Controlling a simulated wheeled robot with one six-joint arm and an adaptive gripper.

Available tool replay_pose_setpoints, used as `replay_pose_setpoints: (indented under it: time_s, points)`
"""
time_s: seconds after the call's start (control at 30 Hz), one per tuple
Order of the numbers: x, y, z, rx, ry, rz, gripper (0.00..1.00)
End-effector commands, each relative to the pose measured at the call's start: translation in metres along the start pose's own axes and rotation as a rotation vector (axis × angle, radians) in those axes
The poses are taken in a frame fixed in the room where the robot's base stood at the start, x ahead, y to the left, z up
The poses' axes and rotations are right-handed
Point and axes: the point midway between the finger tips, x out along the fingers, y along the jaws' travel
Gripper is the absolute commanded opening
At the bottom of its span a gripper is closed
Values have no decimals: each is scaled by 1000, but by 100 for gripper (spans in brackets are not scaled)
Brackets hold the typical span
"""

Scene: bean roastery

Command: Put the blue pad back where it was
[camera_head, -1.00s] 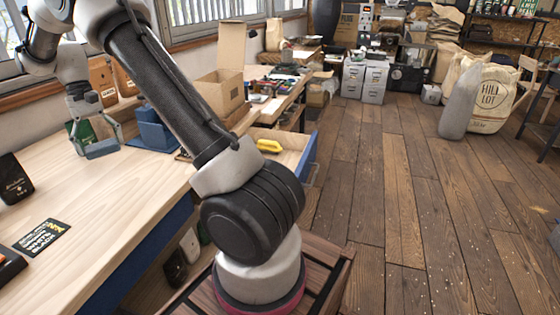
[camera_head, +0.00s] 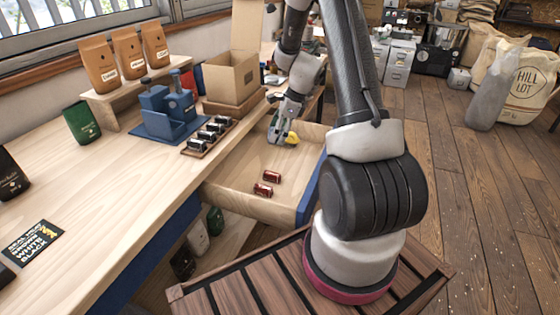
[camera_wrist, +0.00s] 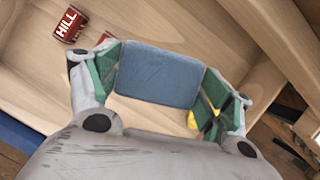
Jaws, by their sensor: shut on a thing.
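The blue pad (camera_wrist: 160,75) is a flat block with rounded corners. In the wrist view it sits between the green-lined fingers of my gripper (camera_wrist: 160,84), which is shut on it. The pad is hard to make out there. I cannot tell whether it touches the drawer floor. A yellow thing (camera_head: 292,138) shows beside the gripper, partly hidden.
Two red cans (camera_head: 267,183) lie nearer in the drawer. On the bench, a blue stand (camera_head: 168,126), a rack of small dark items (camera_head: 208,138) and a cardboard box (camera_head: 232,78) stand left of the drawer. Coffee bags (camera_head: 128,52) stand on a shelf behind. The drawer's middle is clear.

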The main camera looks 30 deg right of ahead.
Motion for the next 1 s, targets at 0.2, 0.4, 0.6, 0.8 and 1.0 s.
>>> replay_pose_setpoints:
  time_s: [0.2,0.4,0.6,0.8,1.0]
  points:
    - [9,-14,-15,319,-1,-128,57]
    - [43,-15,-30,355,-1,-138,57]
    - [65,-16,-39,350,-2,-140,57]
    - [92,-15,-50,350,-1,-139,57]
    - [99,-16,-53,347,-3,-141,57]
